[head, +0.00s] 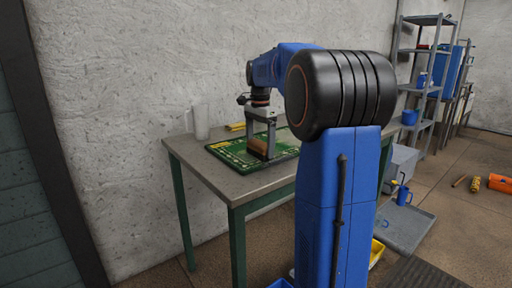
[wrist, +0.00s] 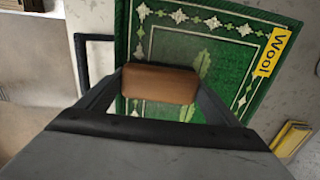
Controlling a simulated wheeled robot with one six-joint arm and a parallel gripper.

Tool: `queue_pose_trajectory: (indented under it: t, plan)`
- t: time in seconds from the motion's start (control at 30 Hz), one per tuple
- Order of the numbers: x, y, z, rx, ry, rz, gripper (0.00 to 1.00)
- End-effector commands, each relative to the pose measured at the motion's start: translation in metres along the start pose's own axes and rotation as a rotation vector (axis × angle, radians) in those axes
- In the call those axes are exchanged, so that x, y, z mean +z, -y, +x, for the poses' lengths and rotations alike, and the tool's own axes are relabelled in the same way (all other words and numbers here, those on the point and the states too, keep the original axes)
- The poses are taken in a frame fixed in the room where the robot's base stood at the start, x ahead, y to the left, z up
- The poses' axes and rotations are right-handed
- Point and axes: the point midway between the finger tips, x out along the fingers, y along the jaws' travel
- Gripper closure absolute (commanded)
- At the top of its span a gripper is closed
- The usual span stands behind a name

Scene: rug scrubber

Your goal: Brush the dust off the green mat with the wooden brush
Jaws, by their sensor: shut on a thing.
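The green mat (head: 229,156) lies on the grey table. In the wrist view the mat (wrist: 219,67) has a white patterned border, a dark edge and a yellow label reading "Wool". The wooden brush (head: 257,147) is a brown block between my gripper's fingers. My gripper (head: 262,143) is shut on the brush, over the mat. In the wrist view the brush (wrist: 160,83) lies across between the two fingertips. Its underside is hidden, so I cannot tell whether it touches the mat. I cannot make out dust on the mat.
A clear pitcher (head: 198,121) stands at the table's back left. A yellow item (head: 236,127) lies behind the mat, by the wall. The table's front left (head: 205,178) is bare. A grey shelf (head: 425,75) stands at the right. An orange cylinder (head: 500,183) lies on the floor.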

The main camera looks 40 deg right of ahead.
Motion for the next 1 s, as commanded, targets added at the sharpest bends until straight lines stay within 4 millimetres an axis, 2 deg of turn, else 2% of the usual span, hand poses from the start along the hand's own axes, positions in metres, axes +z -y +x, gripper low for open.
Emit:
queue_pose_trajectory:
  t: [0.5,0.77,1.0]
  plan:
    - [-0.037,0.000,0.004,0.000,0.000,0.002,0.43]
    - [-0.047,0.000,0.005,0.001,0.000,0.001,0.43]
    - [-0.067,0.000,0.005,0.002,0.000,0.002,0.43]
